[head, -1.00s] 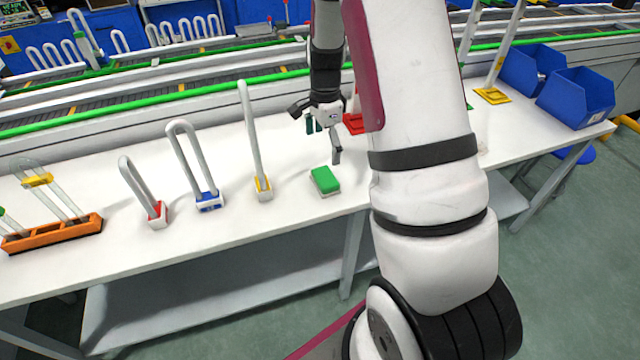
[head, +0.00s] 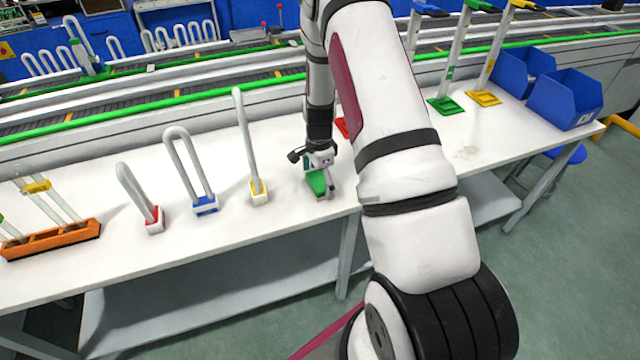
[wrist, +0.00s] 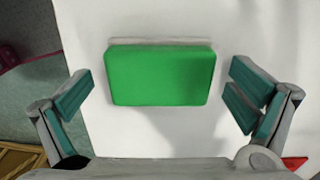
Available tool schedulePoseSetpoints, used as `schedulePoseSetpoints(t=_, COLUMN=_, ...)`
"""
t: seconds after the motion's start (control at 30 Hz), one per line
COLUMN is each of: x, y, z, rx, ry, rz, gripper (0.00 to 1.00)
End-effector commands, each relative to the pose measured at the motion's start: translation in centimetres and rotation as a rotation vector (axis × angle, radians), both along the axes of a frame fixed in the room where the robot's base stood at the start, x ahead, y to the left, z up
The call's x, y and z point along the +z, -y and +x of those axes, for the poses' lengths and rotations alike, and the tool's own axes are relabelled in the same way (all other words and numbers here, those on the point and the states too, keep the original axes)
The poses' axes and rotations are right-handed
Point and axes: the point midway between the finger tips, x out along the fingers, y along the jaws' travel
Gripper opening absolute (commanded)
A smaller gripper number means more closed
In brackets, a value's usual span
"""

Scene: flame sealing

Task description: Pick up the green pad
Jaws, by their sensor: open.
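The green pad (head: 317,184) lies flat on the white table near its front edge. In the wrist view the green pad (wrist: 161,76) shows whole, with a pale strip along its far side. My gripper (head: 316,178) is right at the pad in the head view and partly hides it. In the wrist view my gripper (wrist: 160,98) is open, with one finger to the left of the pad and the other to the right. White table shows between each finger and the pad, and nothing is held.
An orange rack (head: 50,241) is farther left. Blue bins (head: 569,98) stand at the right. A conveyor runs behind.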

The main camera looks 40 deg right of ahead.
Motion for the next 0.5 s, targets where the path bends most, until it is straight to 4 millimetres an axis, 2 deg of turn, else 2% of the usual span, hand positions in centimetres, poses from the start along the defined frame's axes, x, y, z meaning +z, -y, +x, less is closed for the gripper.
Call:
schedulePoseSetpoints(t=0.27, x=-0.32, y=-0.01, z=0.03, rx=0.0, ry=0.001, rz=0.0, gripper=1.0)
schedulePoseSetpoints(t=0.5, x=-0.33, y=-0.02, z=0.0, rx=0.0, ry=0.0, rz=0.0, gripper=0.48)
